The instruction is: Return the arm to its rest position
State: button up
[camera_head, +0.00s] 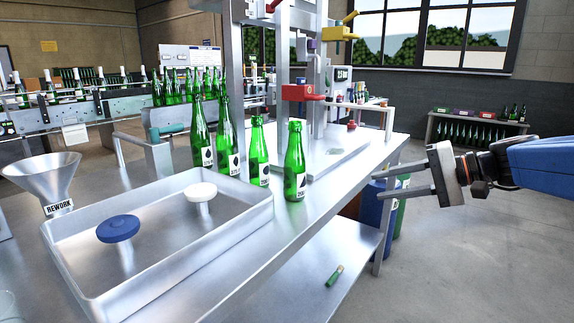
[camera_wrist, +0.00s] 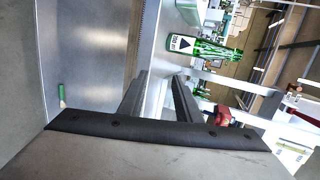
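My gripper (camera_head: 404,184) is at the right in the head view, off the right edge of the table, on a blue arm (camera_head: 545,163). Its two long fingers point left and are spread apart with nothing between them. In the wrist view the fingers (camera_wrist: 158,95) also show apart and empty. The nearest green bottle (camera_head: 295,165) stands upright on the table, left of the fingertips and clear of them. It also shows in the wrist view, where a green bottle (camera_wrist: 205,48) lies beyond the fingers.
A metal table (camera_head: 225,245) carries a tray (camera_head: 95,285) with a blue disc (camera_head: 118,228) and a white disc (camera_head: 201,191). Several green bottles and a machine with a red part (camera_head: 302,92) stand behind. A small green item (camera_head: 335,275) lies on the lower shelf. Floor right of the table is open.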

jog(key=s+f+n+g+h, duration=0.35)
jog(key=s+f+h, duration=0.45)
jog(key=s+f, duration=0.9)
jog(key=s+d+f+n+t+h, duration=0.2)
jog(key=s+d+f+h, duration=0.1)
jog(key=s+d+h, duration=0.1)
jog(key=shift+s+d+f, duration=0.35)
jog(key=shift+s+d, duration=0.35)
jog(key=shift+d, duration=0.1)
jog(key=shift+o, duration=0.4)
jog(key=shift+w, duration=0.1)
